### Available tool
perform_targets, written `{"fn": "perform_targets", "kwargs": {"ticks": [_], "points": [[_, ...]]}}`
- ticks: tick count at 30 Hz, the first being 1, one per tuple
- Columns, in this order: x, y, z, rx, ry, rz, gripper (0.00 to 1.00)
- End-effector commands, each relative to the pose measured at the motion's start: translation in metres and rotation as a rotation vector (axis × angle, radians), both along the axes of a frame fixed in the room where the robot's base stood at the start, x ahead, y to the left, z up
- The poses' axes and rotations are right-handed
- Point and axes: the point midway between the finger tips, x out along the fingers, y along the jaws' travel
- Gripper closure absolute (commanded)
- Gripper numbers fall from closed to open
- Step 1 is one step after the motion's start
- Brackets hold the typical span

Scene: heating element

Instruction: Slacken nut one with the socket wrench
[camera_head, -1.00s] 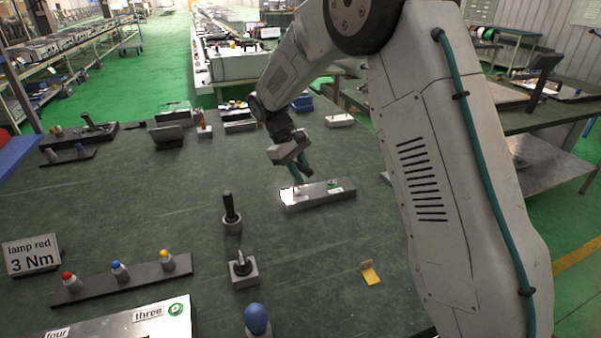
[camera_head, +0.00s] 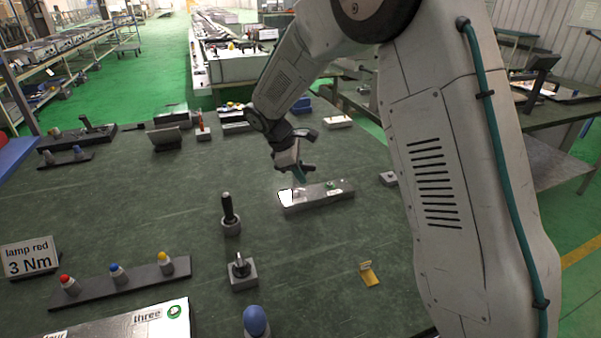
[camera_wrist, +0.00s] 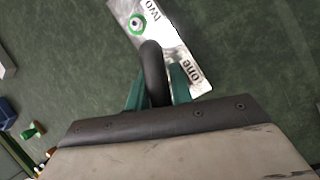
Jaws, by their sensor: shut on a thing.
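A grey metal block (camera_head: 322,201) lies on the green bench, with labels and a green-ringed nut two (camera_head: 331,185) on its top. In the wrist view the block (camera_wrist: 166,35) shows nut two (camera_wrist: 137,23) and the label "one" (camera_wrist: 192,70). Nut one itself is hidden behind the tool and fingers. My gripper (camera_head: 300,176) is over the left end of the block. Its teal fingers (camera_wrist: 158,93) are shut on a dark rounded tool, seemingly the socket wrench (camera_wrist: 152,65). I cannot tell whether the socket sits on nut one.
A black-handled tool (camera_head: 228,210) and a grey holder (camera_head: 243,272) stand left of the block. A yellow bracket (camera_head: 369,274) lies in front, and a small grey block (camera_head: 388,179) to the right. A lamp rack (camera_head: 115,282) and "3 Nm" sign (camera_head: 30,258) stand front left.

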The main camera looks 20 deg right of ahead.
Motion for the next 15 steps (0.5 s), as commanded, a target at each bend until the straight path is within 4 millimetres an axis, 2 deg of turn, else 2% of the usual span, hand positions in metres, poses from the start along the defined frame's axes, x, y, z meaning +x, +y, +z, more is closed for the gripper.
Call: {"fn": "perform_targets", "kwargs": {"ticks": [3,15], "points": [[0.0010,-0.0002,0.0003,0.000,-0.001,0.056,1.00],[0.0014,-0.0003,0.0051,0.001,-0.002,0.052,1.00]]}}
